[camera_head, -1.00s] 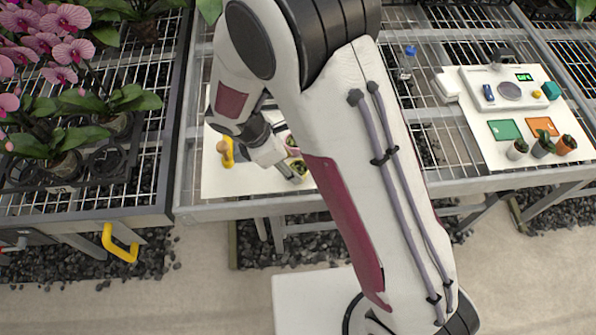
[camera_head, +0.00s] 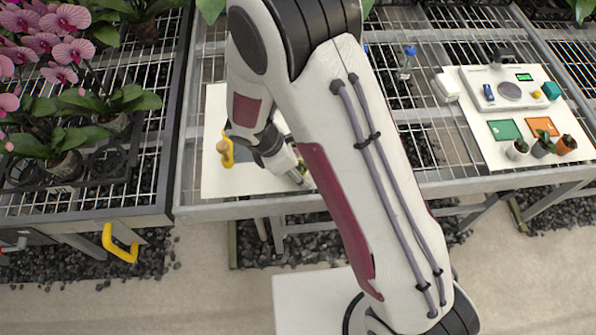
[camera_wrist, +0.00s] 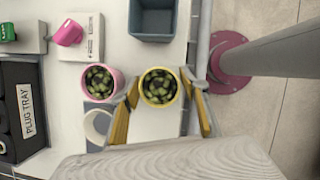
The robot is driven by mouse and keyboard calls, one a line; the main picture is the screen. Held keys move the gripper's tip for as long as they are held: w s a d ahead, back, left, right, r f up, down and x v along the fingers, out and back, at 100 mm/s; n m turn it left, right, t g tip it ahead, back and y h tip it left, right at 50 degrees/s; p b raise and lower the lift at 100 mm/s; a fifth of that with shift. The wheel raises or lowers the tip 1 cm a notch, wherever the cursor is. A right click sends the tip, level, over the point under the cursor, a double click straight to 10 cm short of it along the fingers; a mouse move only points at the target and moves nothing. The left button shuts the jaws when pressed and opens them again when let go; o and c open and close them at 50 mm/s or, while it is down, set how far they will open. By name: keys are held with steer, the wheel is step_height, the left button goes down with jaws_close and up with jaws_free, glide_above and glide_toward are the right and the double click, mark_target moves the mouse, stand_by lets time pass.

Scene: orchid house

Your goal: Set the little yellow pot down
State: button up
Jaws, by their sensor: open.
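The little yellow pot (camera_wrist: 158,103), with a dark green plant in it, is in the wrist view, apparently upright on a light surface. My gripper (camera_wrist: 160,86) is open, with one yellow-padded finger on each side of the pot. I cannot tell whether either finger touches it. A pink pot (camera_wrist: 101,97) with a similar plant stands just left of it, beside the left finger. In the head view my gripper (camera_head: 302,178) is low at the front right of the white board (camera_head: 222,185), and my arm hides the pots.
In the wrist view a blue-grey square bin (camera_wrist: 151,37) stands beyond the pots. A white device (camera_wrist: 93,48), a tipped pink cup (camera_wrist: 68,33), a white ring-shaped item (camera_wrist: 97,127) and a black plug tray (camera_wrist: 20,85) lie left. The bench edge is close on the right.

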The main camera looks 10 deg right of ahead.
stand_by(0.3)
steer(key=c, duration=1)
steer(key=shift+c, duration=0.2)
steer(key=shift+r, duration=0.1)
steer(key=shift+r, duration=4.95)
